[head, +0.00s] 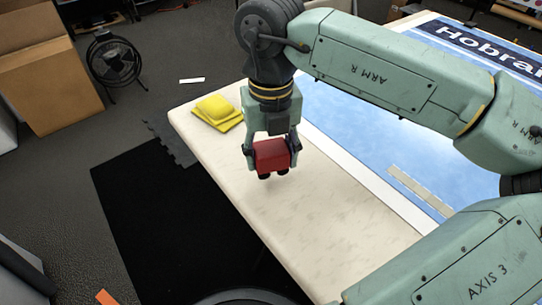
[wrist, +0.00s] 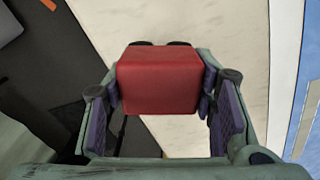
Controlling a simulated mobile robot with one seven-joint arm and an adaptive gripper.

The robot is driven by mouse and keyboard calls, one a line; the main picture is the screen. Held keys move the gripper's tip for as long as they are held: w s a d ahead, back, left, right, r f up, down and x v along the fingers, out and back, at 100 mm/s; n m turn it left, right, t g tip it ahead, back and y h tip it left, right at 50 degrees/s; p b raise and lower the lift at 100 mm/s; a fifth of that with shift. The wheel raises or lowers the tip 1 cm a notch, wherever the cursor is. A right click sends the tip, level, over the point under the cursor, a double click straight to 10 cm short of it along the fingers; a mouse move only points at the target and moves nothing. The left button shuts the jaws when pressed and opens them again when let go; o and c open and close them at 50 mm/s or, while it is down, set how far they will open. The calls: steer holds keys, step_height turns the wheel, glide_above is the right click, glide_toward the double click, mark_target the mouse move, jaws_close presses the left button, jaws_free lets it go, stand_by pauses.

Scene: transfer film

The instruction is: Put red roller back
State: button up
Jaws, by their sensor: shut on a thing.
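The red roller (head: 271,156) is a red block with dark wheels at its lower end. My gripper (head: 270,150) is shut on it, one finger on each side. In the head view it hangs near the left edge of the cream table (head: 330,222); whether it touches the top I cannot tell. In the wrist view the red roller (wrist: 160,80) fills the middle between the two fingers of my gripper (wrist: 163,105), with two dark wheels showing past its far edge.
A yellow pad stack (head: 217,112) lies at the table's far left corner. A blue printed sheet (head: 365,130) covers the table's right part, with a pale strip (head: 420,190) on it. A black mat (head: 150,220), fan (head: 114,62) and cardboard box (head: 45,70) are on the floor. The front tabletop is clear.

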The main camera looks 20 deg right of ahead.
mark_target(271, 142)
steer(key=shift+w+d, duration=0.1)
steer(key=shift+w, duration=0.3)
steer(key=shift+w+d+f+p, duration=0.15)
steer(key=shift+f+p, duration=0.1)
steer(key=shift+f, duration=0.7)
steer(key=shift+w+a+f+p, duration=0.1)
steer(key=shift+f+p, duration=0.1)
steer(key=shift+f, duration=0.7)
steer(key=shift+f, duration=0.15)
steer(key=o, duration=1.2)
step_height(271, 142, up, 12)
steer(key=shift+r, duration=0.2)
steer(key=shift+r, duration=0.1)
